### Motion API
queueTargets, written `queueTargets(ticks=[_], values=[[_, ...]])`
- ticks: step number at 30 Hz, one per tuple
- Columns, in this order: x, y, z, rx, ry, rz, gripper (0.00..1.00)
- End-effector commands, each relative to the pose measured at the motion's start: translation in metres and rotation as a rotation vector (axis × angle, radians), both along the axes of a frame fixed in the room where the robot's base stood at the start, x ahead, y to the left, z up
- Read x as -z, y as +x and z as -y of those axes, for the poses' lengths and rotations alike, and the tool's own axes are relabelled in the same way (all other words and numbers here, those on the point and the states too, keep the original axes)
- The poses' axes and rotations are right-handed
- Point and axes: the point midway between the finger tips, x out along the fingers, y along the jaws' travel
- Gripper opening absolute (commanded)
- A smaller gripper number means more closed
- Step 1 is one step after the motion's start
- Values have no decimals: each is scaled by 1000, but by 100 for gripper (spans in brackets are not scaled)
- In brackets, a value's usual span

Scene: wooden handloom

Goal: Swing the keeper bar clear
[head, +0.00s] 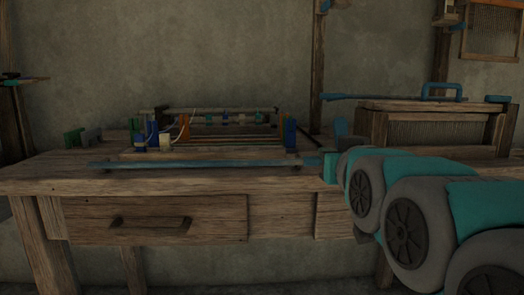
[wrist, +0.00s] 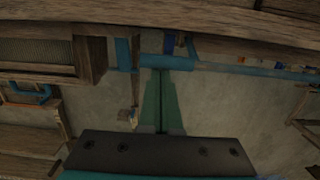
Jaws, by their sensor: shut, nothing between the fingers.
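A long thin blue bar, which looks like the keeper bar (head: 200,163), lies level across the front of the small loom frame on the bench. Its right end is close to my gripper (head: 329,167). In the wrist view, which is upside down, the bar (wrist: 265,71) runs off to the right and a blue end piece (wrist: 150,68) is at the fingertips. My gripper (wrist: 160,74) is shut and empty, its green fingers together. I cannot tell whether the fingertips touch the bar. The small loom frame (head: 215,143) holds coloured pieces and rods.
The wooden bench (head: 60,180) has a drawer (head: 155,219) below. Green blocks (head: 75,138) stand at the back left. The bench's front left is clear.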

Motion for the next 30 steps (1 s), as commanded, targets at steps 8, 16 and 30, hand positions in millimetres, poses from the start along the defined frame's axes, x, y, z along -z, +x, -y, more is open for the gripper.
queueTargets(ticks=[8,16,30], values=[[44,4,0,-1,0,-92,0],[33,5,0,-1,0,-84,0],[-26,-3,0,0,0,-15,0]])
